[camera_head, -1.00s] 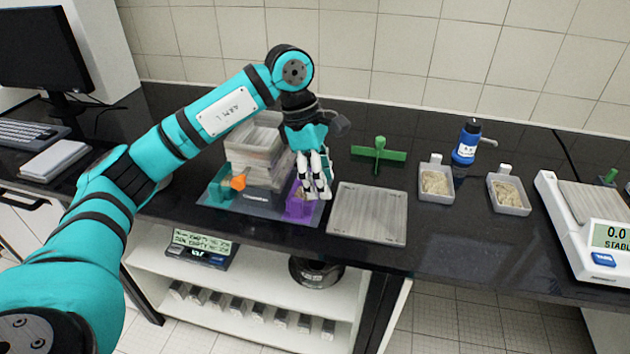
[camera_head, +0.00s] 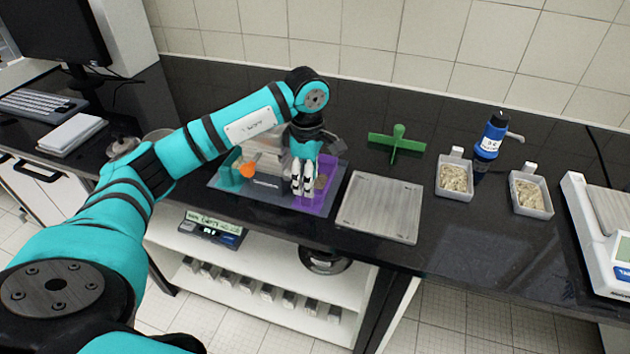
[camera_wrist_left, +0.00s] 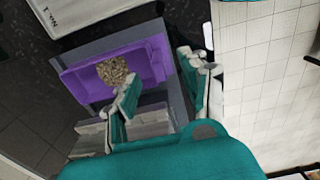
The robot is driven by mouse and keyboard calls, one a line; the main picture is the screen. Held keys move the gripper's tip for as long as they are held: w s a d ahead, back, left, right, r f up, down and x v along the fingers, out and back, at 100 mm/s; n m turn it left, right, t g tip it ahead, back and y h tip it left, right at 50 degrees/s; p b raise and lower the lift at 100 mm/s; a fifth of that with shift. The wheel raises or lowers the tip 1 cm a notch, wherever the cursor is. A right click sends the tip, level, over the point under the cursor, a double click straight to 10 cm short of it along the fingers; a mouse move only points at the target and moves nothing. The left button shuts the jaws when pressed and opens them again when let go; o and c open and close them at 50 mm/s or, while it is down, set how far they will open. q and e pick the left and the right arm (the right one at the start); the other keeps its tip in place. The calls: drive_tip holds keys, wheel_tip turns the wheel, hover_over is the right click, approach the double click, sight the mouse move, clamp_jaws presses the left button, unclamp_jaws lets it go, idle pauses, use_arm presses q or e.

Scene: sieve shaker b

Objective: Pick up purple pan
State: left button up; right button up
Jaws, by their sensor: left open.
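The purple pan (camera_head: 331,190) is a long open tray with tan grains in it, at the right end of the grey base tray in the head view. It also shows in the left wrist view (camera_wrist_left: 90,78), with the grains near its middle. My left gripper (camera_head: 302,185) is open and empty, pointing down by the pan's left side in the head view. In the left wrist view, its fingers (camera_wrist_left: 163,80) are spread apart near one end of the pan. I cannot tell whether a finger touches the pan. My right gripper is not in view.
Grey sieves (camera_head: 283,140), partly hidden by my arm, and a teal piece with an orange part (camera_head: 247,170) share the base tray (camera_head: 275,200). A square metal plate (camera_head: 380,207) lies close right. A green tool (camera_head: 397,143) lies behind; two grain dishes stand further right.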

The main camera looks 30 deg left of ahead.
use_arm(q)
drive_tip(key=shift+f, duration=0.3)
drive_tip(key=f+p, duration=0.2)
drive_tip(key=f, duration=0.1)
drive_tip(key=shift+w+a+f, duration=0.15)
drive_tip(key=shift+a+f, duration=0.15)
drive_tip(key=shift+a, duration=0.05)
drive_tip(key=shift+f, duration=0.55)
clamp_jaws()
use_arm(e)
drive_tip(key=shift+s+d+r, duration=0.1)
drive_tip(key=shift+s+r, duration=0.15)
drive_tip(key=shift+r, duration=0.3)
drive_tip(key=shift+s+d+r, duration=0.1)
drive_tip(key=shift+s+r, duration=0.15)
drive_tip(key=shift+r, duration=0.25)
